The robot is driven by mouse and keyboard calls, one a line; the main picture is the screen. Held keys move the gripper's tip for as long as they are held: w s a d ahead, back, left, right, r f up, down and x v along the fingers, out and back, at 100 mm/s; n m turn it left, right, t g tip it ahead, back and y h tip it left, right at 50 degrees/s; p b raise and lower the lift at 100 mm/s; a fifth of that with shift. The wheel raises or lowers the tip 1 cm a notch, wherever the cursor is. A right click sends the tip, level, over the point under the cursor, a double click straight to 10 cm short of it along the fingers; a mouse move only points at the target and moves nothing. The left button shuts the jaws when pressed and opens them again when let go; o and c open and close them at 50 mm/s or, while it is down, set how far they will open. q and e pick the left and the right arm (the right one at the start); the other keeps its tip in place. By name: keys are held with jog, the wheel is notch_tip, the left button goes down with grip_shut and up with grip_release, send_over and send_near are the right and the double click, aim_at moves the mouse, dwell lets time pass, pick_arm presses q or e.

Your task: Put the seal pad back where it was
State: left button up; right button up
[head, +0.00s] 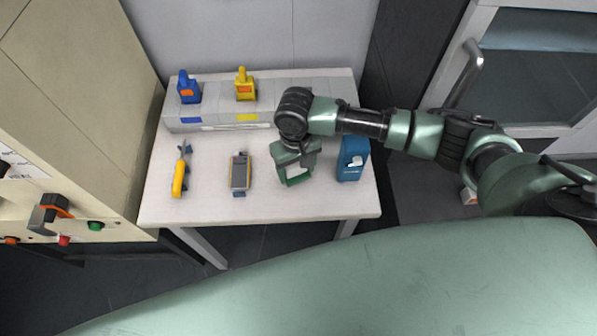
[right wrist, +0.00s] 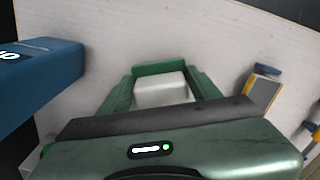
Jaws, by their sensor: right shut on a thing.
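My right gripper (right wrist: 161,92) is low over the right part of the white table, pointing down. It is shut on a pale, block-shaped piece, which I take to be the seal pad (right wrist: 160,88). In the head view the pad (head: 293,171) shows only partly under the wrist. A green edge (right wrist: 160,68) runs along the pad's far side in the wrist view; I cannot tell whether it is part of a holder. I cannot tell whether the pad touches the table. My left gripper is not in view.
A blue box (head: 352,158) stands close right of the gripper. A grey-and-yellow device (head: 240,173) and a yellow tool (head: 180,176) lie to the left. Behind, a grey raised block (head: 213,115) bears a blue item (head: 188,89) and a yellow item (head: 244,85). The table front is clear.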

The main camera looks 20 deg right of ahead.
aim_at(296, 165)
jog(key=shift+w+f, duration=0.1)
jog(key=shift+f, duration=0.55)
jog(key=shift+d+r, duration=0.1)
jog(key=shift+d, duration=0.05)
jog(key=o, duration=1.2)
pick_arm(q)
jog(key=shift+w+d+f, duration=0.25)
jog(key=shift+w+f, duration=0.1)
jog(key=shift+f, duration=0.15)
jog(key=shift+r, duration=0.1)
pick_arm(e)
jog(key=shift+r, duration=0.1)
jog(key=shift+r+p, duration=0.45)
jog(key=shift+p, duration=0.15)
notch_tip(296, 165, up, 11)
jog(key=p, duration=1.3)
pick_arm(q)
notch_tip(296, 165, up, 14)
